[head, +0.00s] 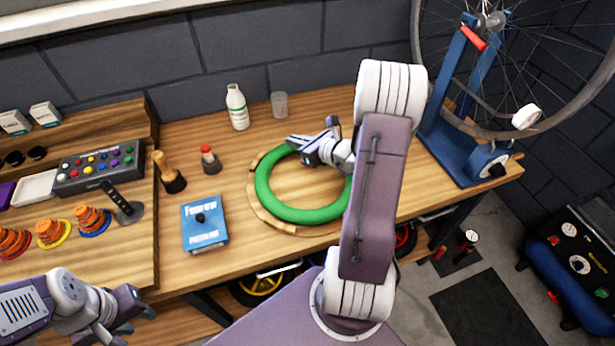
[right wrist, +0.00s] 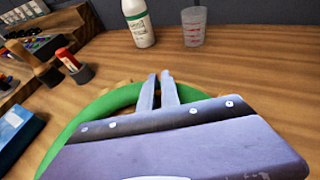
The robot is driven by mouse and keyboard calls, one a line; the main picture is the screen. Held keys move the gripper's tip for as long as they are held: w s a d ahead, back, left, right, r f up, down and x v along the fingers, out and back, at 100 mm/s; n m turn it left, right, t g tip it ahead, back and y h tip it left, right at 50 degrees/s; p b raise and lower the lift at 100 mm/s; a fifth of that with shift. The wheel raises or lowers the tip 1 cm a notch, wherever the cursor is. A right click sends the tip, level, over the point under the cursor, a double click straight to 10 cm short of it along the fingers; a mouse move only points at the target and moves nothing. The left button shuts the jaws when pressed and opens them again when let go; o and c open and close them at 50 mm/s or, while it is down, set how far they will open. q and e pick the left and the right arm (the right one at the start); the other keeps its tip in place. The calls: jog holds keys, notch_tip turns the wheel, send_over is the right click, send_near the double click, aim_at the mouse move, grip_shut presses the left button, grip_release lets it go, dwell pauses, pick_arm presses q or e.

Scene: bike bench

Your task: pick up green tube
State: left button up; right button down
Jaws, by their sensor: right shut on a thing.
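The green tube (head: 310,214) is a thick ring lying flat on a round wooden holder (head: 262,216) on the bench. My right gripper (head: 297,143) reaches over the ring to its far side. In the right wrist view, its two fingers (right wrist: 160,85) are close together at the far stretch of the green tube (right wrist: 85,118), shut on it. The gripper body hides much of the ring there, and my right arm covers its right edge in the head view. My left gripper (head: 122,312) is at the lower left, away from the tube, its jaw opening unclear.
A white bottle (head: 237,107) and a clear cup (head: 279,105) stand behind the ring. A blue box (head: 204,222), a red-capped bottle (head: 210,159) and a wooden-handled tool (head: 169,173) are to its left. A blue wheel stand (head: 456,150) is at the right.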

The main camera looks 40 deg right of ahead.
dwell(0.9)
jog(key=r, duration=0.3)
jog(key=d+r+p, duration=0.1)
jog(key=r, duration=0.1)
jog(key=shift+s, duration=0.1)
jog(key=s+d+r+p, duration=0.2)
jog(key=d+r, duration=0.4)
jog(key=d, duration=0.4)
jog(key=shift+s, duration=0.55)
